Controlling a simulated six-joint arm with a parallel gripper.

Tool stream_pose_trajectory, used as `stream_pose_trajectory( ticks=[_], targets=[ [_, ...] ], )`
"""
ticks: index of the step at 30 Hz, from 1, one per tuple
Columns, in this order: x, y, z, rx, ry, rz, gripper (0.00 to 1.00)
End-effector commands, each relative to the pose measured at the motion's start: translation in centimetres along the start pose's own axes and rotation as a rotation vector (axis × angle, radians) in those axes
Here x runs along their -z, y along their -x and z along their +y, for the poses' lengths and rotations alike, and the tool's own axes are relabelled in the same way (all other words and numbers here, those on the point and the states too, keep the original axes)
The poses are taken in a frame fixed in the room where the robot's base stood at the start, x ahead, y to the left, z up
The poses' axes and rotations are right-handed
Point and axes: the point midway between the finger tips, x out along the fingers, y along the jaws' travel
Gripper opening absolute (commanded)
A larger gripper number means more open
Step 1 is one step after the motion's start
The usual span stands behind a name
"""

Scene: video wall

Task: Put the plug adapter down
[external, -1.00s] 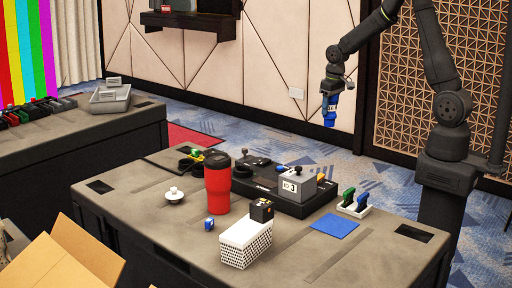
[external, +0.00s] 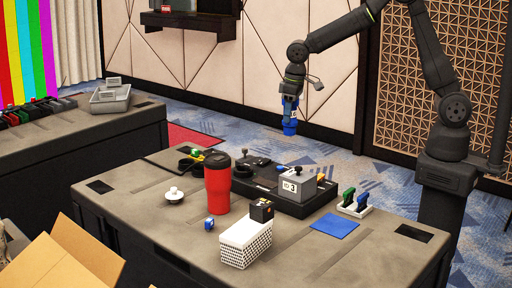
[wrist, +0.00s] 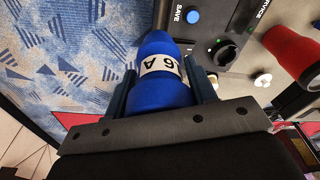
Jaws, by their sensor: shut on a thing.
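The blue plug adapter (external: 290,127) has a white band, which reads "16 A" upside down in the wrist view (wrist: 160,92). My gripper (external: 291,104) is shut on it, with one finger on each side of it in the wrist view. It hangs in the air, nose down, behind the table's back edge and well above the floor in the external view. Its blue nose end is clear of any surface. On the table, a flat blue square (external: 335,225) lies bare at the front right.
The table (external: 150,205) holds a red tumbler (external: 218,192), a white perforated box (external: 246,247), a dark console (external: 310,205) with a grey box (external: 297,187), a rack (external: 355,210) with green and blue pieces, and a small blue piece (external: 209,224). Bare tabletop lies at the front right.

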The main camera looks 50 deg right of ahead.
Motion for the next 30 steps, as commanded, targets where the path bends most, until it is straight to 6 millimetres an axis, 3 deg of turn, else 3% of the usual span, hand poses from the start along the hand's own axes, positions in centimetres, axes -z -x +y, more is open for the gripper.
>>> stream_pose_trajectory(
  ticks=[1,8,15,19,24,26,30],
  targets=[
    [0.2,-0.1,-2.6,0.005,0.040,-0.001,0.25],
    [-0.1,-0.1,-12.7,0.021,0.183,-0.001,0.25],
    [-2.3,0.1,-23.0,0.038,0.325,0.000,0.25],
    [-3.7,0.2,-26.8,0.044,0.379,0.000,0.25],
    [-5.1,0.4,-30.1,0.050,0.426,0.000,0.25],
    [-5.5,0.4,-30.9,0.051,0.437,0.000,0.25],
    [-5.8,-2.0,-30.9,0.050,0.436,-0.002,0.25]
  ],
)
